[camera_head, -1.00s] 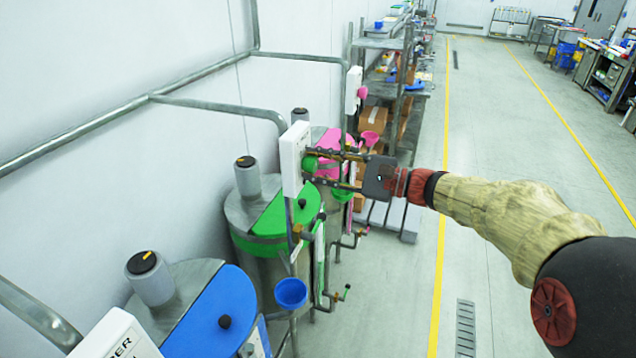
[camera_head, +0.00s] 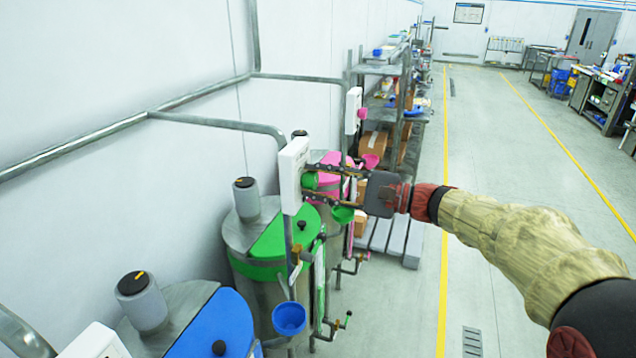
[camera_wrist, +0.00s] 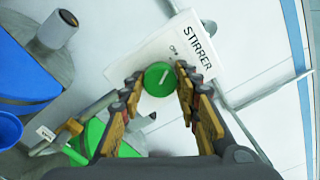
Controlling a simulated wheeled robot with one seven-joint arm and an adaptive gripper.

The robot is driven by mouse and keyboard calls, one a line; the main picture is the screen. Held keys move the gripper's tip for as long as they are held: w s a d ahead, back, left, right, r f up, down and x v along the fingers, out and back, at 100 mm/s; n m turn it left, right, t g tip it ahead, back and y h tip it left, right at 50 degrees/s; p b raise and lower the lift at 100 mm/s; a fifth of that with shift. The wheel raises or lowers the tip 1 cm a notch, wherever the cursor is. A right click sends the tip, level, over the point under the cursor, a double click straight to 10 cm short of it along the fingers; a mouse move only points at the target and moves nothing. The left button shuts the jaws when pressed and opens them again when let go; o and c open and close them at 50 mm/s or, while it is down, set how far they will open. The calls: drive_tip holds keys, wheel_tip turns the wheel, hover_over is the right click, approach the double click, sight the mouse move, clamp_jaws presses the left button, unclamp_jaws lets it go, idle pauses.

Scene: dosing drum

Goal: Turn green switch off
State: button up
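The green switch (camera_head: 309,181) is a round knob on the right face of a white box (camera_head: 293,168) above the green-lidded tank.
The green-lidded tank (camera_head: 268,247) and a blue-lidded tank (camera_head: 205,330) stand below, left of my arm. A blue funnel (camera_head: 289,318) hangs in front. A pink-lidded tank (camera_head: 333,172) and shelves (camera_head: 383,70) stand behind. The floor (camera_head: 500,190) to the right is open.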

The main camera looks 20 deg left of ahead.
drive_tip(key=o, duration=0.4)
drive_tip(key=d, duration=1.2)
drive_tip(key=shift+s, duration=0.45)
